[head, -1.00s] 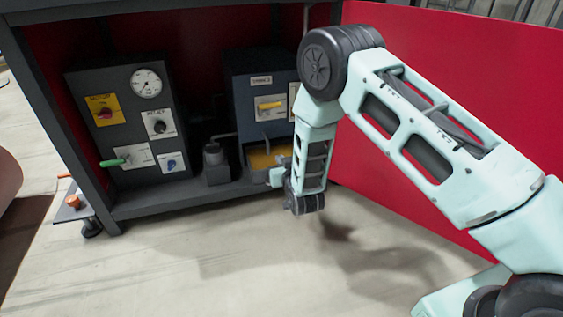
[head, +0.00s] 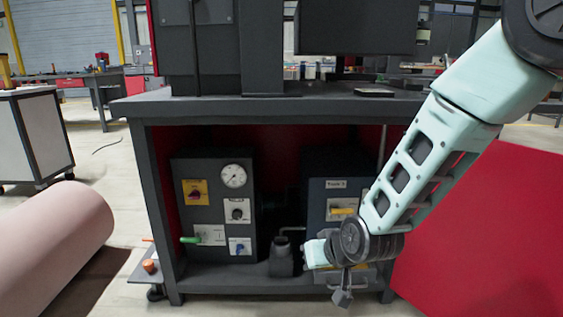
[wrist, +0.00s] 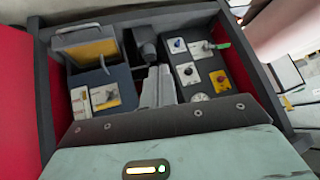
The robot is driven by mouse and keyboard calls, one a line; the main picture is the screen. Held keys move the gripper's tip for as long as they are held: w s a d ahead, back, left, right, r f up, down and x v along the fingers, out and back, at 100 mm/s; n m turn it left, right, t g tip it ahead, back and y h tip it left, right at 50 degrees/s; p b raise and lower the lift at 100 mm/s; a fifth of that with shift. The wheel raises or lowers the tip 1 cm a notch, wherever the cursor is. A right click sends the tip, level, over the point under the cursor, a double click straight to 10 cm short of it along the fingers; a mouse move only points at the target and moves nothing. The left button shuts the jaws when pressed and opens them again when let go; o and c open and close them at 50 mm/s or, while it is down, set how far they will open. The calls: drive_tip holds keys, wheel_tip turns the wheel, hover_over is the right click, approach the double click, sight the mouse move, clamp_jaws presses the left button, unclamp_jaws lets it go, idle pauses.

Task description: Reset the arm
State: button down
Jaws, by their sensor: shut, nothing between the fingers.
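My arm comes down from the upper right in the head view, and its mint-green and black wrist end is in front of the open lower bay of the cabinet (head: 250,108). My gripper (wrist: 155,88) shows in the wrist view as pale grey fingers, shut and empty, pointing into the bay. It looks apart from the things there; in the head view the fingers are hard to make out. The dark control panel (head: 212,215) with a gauge and knobs stands left of the wrist. The blue-grey Track 3 unit (head: 317,200) is partly hidden behind my arm.
A small dark cylinder (head: 282,257) stands between the panel and the unit. A red panel (head: 480,220) fills the right side. A pink roll (head: 50,230) lies at left, and a white cart (head: 35,135) stands behind it. A small side shelf (head: 146,268) holds an orange knob.

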drive_tip(key=s+d+r+n+g+h+p, duration=0.15)
drive_tip(key=s+r, duration=0.35)
drive_tip(key=s, duration=0.5)
drive_tip(key=s+d+r+n+g+h+p, duration=0.1)
drive_tip(key=s+d+r+n+g+p, duration=0.15)
drive_tip(key=s+r, duration=0.5)
drive_tip(key=s+d+r+n+g+h+p, duration=0.1)
drive_tip(key=s+d+r+g+p, duration=0.25)
drive_tip(key=s, duration=0.85)
wheel_tip(320, 180, up, 38)
drive_tip(key=a+p, duration=0.1)
drive_tip(key=p, duration=3.5)
drive_tip(key=shift+w+f+p, duration=0.25)
drive_tip(key=shift+w+p, duration=0.1)
drive_tip(key=shift+w, duration=0.1)
